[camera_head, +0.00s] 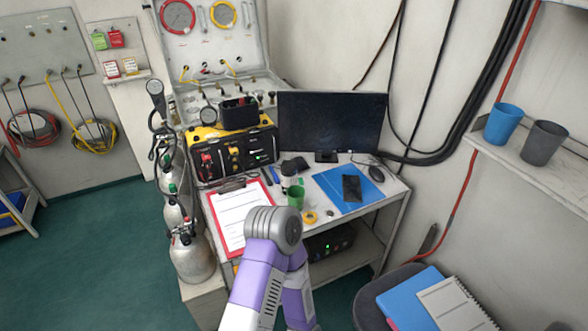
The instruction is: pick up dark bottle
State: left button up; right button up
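I cannot make out a dark bottle for certain. A small dark object (293,167) stands on the desk just behind a green cup (295,194), too small to identify. One of my arms, purple and white with a grey rounded joint, rises from the bottom middle in front of the desk and hides part of its front edge. Neither of my grippers shows in the head view, so I see nothing held.
The desk (392,192) carries a monitor (331,121), a red clipboard (234,212), a blue folder (330,193) and a yellow-black case (232,151). Grey gas cylinders (192,258) stand at its left. A chair (372,305) with notebooks is at lower right. Green floor at left is open.

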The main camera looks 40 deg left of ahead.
aim_at(288, 167)
jog(key=u, duration=0.6)
jog(key=i, duration=0.65)
jog(key=u, duration=0.75)
